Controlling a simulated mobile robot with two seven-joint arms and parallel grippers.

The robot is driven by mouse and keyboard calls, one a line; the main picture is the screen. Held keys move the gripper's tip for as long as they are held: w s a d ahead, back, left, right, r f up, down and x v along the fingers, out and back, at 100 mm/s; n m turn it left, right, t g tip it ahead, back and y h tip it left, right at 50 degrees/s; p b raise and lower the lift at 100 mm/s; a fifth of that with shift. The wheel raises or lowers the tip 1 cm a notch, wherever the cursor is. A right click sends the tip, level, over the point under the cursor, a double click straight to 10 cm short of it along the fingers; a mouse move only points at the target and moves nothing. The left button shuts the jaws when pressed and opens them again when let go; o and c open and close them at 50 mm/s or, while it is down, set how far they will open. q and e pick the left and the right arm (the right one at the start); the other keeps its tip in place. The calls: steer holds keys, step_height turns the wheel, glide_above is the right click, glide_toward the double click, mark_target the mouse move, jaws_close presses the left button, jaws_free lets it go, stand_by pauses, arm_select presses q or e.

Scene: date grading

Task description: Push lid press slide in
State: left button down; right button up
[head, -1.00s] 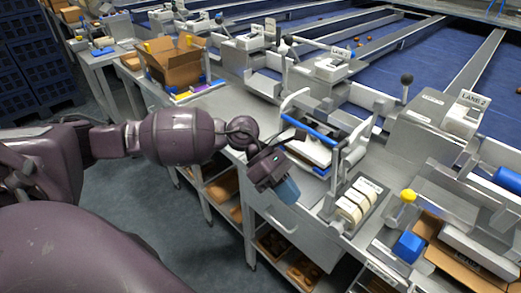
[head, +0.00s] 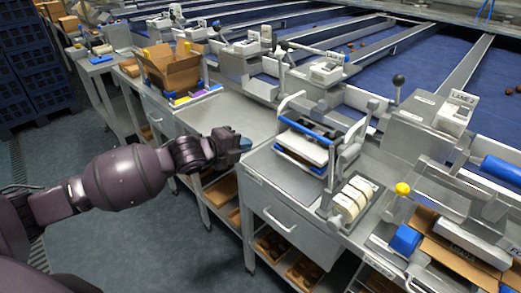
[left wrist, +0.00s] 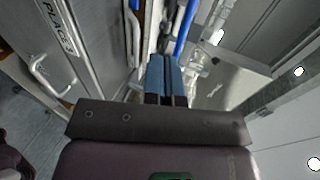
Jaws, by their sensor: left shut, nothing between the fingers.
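The lid press (head: 335,160) stands on the grey bench right of the picture's middle, with a pale frame and a blue bar (head: 303,129) across it. Its white slide (head: 300,148), with a blue edge below, shows at the front-left side of the press, partly out from the frame. My left gripper (head: 241,143) is just left of the press near the bench edge, apart from it. Its blue fingers (left wrist: 166,78) are together and empty in the left wrist view, where a blue bar (left wrist: 186,25) shows beyond them. My right gripper is not in view.
A drawer cabinet (head: 268,212) with a handle is under the press. White rolls (head: 352,200) in a holder and a yellow-knobbed lever (head: 402,189) stand to the right. An open cardboard box (head: 172,68) stands at the back left. The bench (head: 225,112) left of the press is clear.

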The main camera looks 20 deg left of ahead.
arm_select(q)
step_height(320, 180, down, 2)
steer(key=a+f+n+g+y, duration=0.1)
steer(key=g, duration=0.1)
steer(key=b, duration=0.2)
glide_toward(275, 148)
steer(key=f, duration=0.2)
steer(key=w+d+f, duration=0.1)
steer(key=shift+f, duration=0.15)
steer(key=w, duration=0.1)
steer(key=w+d, duration=0.1)
steer(key=w, duration=0.1)
steer(key=shift+w+f+b, duration=0.15)
steer(key=shift+w+b, duration=0.05)
steer(key=shift+b, duration=0.15)
steer(key=shift+w+d, duration=0.25)
steer(key=shift+w, duration=0.4)
